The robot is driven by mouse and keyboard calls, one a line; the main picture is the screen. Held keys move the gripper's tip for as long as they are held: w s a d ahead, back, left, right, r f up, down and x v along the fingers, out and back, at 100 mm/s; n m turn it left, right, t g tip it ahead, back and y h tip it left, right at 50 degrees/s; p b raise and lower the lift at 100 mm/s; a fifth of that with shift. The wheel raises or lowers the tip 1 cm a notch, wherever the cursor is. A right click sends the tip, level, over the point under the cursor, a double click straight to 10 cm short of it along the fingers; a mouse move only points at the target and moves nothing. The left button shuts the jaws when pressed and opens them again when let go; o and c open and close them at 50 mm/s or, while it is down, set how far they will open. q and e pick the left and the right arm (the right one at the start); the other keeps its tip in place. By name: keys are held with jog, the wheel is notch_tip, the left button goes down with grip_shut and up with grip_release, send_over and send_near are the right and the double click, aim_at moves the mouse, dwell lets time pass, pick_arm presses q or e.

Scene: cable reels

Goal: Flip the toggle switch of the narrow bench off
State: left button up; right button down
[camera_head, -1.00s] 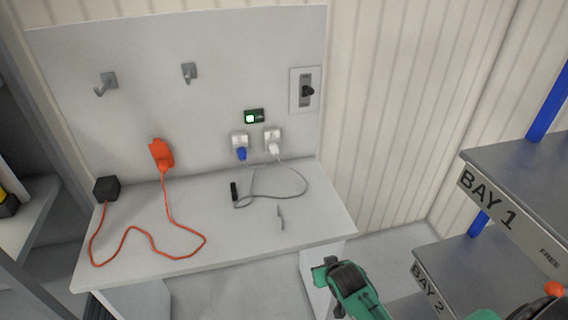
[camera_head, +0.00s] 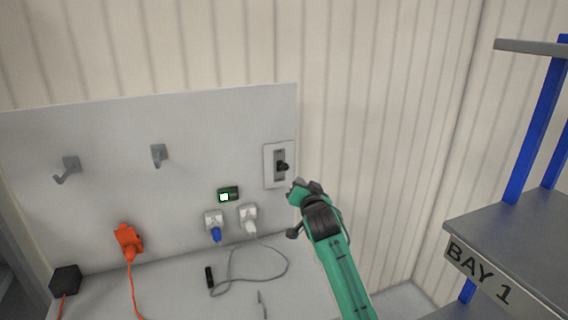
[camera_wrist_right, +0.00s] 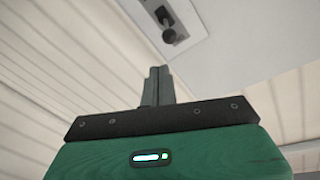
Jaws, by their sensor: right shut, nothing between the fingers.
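The narrow bench (camera_head: 185,290) is pale grey with an upright back panel (camera_head: 110,185). The toggle switch (camera_head: 282,167) is a dark lever with a round knob on a light plate, near the panel's right edge. It also shows at the top of the right wrist view (camera_wrist_right: 168,34). I cannot tell for certain which way the lever is thrown. My right gripper (camera_head: 297,188) is green and dark, raised just right of and below the switch plate, apart from it. In the wrist view its dark fingers (camera_wrist_right: 157,85) are shut and empty. My left gripper is out of view.
A small lit display (camera_head: 228,195) sits above a blue plug (camera_head: 215,234) and a white plug (camera_head: 249,224). An orange plug (camera_head: 128,240), a black box (camera_head: 65,280) and two hooks are further left. Shelving marked BAY 1 (camera_head: 480,273) stands at right.

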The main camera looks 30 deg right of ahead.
jog(key=shift+m+t+h, duration=0.4)
jog(key=shift+m+t, duration=0.1)
jog(key=r, duration=0.1)
jog(key=d+r, duration=0.1)
jog(key=r, duration=0.1)
jog(key=w+r, duration=0.1)
jog(key=shift+w+d+r, duration=0.1)
jog(key=shift+d+r, duration=0.05)
jog(key=shift+d, duration=0.15)
jog(key=r+p, duration=0.1)
jog(key=p, duration=0.3)
send_over(285, 167)
jog(key=s+d, duration=0.1)
jog(key=d, duration=0.3)
jog(key=a+f, duration=0.1)
jog(key=a+f+p, duration=0.1)
jog(key=f, duration=0.1)
jog(key=shift+s+a+f+p, duration=0.1)
jog(key=shift+a+f+p, duration=0.2)
